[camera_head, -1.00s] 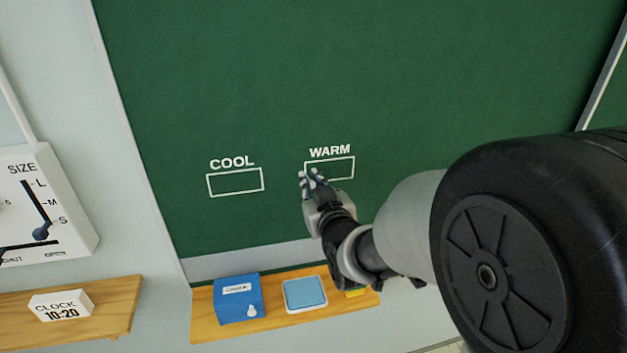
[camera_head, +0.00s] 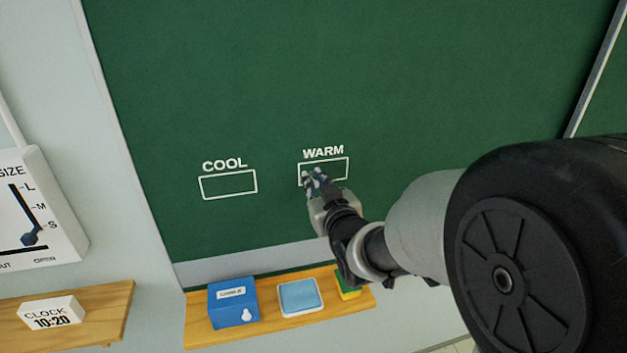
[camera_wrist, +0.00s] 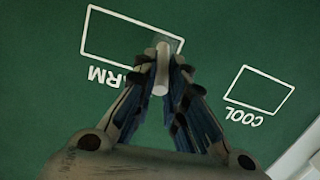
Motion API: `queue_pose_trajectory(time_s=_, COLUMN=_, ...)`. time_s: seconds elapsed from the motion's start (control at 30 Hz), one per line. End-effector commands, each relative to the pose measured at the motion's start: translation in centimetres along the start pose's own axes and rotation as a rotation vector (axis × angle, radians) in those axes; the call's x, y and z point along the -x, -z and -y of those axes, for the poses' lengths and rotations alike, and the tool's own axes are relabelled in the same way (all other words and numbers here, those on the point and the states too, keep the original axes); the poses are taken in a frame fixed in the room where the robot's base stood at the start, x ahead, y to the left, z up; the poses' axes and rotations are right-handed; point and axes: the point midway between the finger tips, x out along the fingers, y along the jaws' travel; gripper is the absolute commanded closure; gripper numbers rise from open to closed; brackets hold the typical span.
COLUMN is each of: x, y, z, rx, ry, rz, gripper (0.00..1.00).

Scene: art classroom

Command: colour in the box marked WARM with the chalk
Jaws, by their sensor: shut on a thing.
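The box marked WARM (camera_head: 335,169) is a white outline on the green chalkboard. It also shows upside down in the wrist view (camera_wrist: 122,38). My gripper (camera_head: 314,180) is at the box's left part in the head view and covers its lower left corner. In the wrist view my gripper (camera_wrist: 162,75) is shut on a white stick of chalk (camera_wrist: 161,72). The chalk's tip overlaps the box's corner region nearest the COOL box. A faint greyish patch (camera_wrist: 176,44) shows beside the tip; I cannot tell whether it is chalk or shadow. Contact with the board is unclear.
The box marked COOL (camera_head: 228,184) is empty, to the left. Below, a wooden ledge (camera_head: 268,325) bears a blue box (camera_head: 228,305), a tray with a blue pad (camera_head: 300,296) and a yellow-green item (camera_head: 348,287). A shelf with a clock sign (camera_head: 52,313) is at left.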

Motion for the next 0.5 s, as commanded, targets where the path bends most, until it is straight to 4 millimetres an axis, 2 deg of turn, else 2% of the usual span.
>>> queue_pose_trajectory(time_s=0.2, x=-0.16, y=-0.19, z=-1.19, rx=-0.001, ry=-0.003, rz=-0.001, gripper=1.00)
queue_pose_trajectory(time_s=0.5, x=-0.18, y=-0.10, z=-1.27, rx=0.000, ry=-0.002, rz=-0.001, gripper=1.00)
